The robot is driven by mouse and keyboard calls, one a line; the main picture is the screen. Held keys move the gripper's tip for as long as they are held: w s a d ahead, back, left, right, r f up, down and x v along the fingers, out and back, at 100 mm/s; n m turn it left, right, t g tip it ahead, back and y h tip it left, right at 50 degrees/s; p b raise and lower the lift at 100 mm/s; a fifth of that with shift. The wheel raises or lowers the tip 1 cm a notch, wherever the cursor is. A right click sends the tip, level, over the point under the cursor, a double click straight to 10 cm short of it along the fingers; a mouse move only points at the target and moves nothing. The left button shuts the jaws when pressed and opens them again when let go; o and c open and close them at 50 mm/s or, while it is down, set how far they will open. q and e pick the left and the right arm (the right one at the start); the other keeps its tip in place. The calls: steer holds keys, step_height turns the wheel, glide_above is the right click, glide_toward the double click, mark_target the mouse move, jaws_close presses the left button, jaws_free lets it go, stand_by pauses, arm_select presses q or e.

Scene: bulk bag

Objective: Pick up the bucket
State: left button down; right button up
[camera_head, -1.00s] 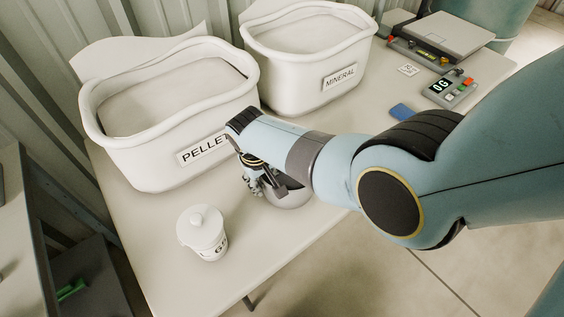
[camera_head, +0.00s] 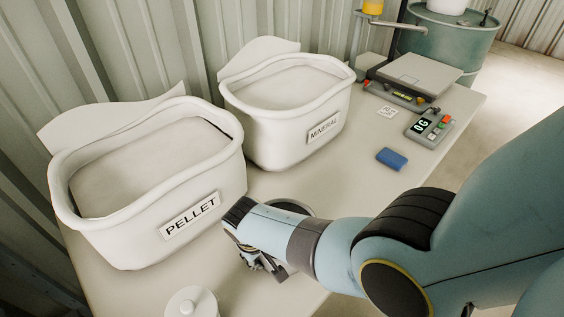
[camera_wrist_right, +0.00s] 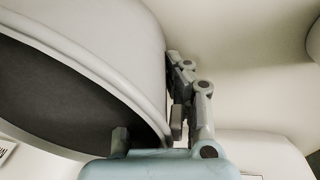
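The bucket is a round grey container. In the head view only part of its rim (camera_head: 292,206) shows above my right forearm, on the table in front of the bins; the arm hides the rest. In the right wrist view the bucket's pale wall (camera_wrist_right: 120,45) and dark open mouth (camera_wrist_right: 65,100) fill the left side. My right gripper (camera_head: 266,266) is at the bucket. In the wrist view one finger of it (camera_wrist_right: 150,135) is outside the wall and the other lies in front of the mouth, with the rim between them and a gap left. My left gripper is not in view.
A white PELLET bin (camera_head: 125,225) and a white MINERAL bin (camera_head: 275,140) stand behind the bucket. A white lidded jar (camera_head: 192,302) is at the front edge of the picture. A blue block (camera_head: 392,158), a display box (camera_head: 428,128) and a scale (camera_head: 415,75) are to the right.

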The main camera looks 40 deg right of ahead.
jaws_close()
steer(key=shift+r, duration=0.1)
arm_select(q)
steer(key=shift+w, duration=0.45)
arm_select(e)
steer(key=shift+w, duration=0.1)
